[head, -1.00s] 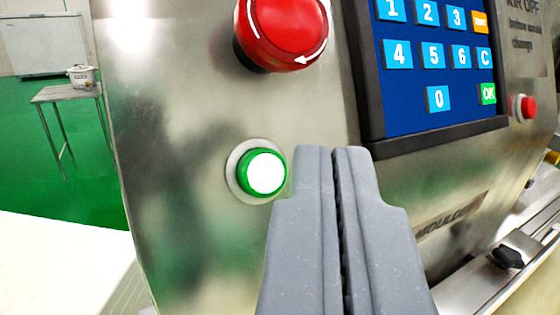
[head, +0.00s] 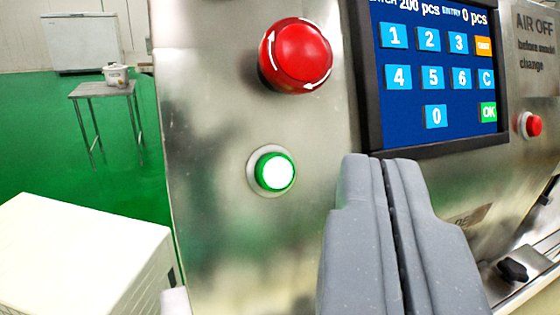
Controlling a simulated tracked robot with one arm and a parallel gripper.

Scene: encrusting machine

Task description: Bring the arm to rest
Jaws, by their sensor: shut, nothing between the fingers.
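My gripper (head: 370,165) is shut and empty, its two grey fingers side by side at the lower right of the head view. Its tips stand in front of the steel panel (head: 210,130), right of the lit white button with a green ring (head: 274,172) and below the touch screen (head: 430,75). I see a gap in the picture between the fingers and the button. Whether the tips touch the panel I cannot tell. The fingers hide part of the lower panel.
A red emergency knob (head: 296,56) sticks out above the lit button. A small red button (head: 529,124) is at the right. A white box (head: 85,260) stands at lower left. Behind it, a steel table (head: 102,90) with a white pot (head: 117,75) stands on open green floor (head: 35,130).

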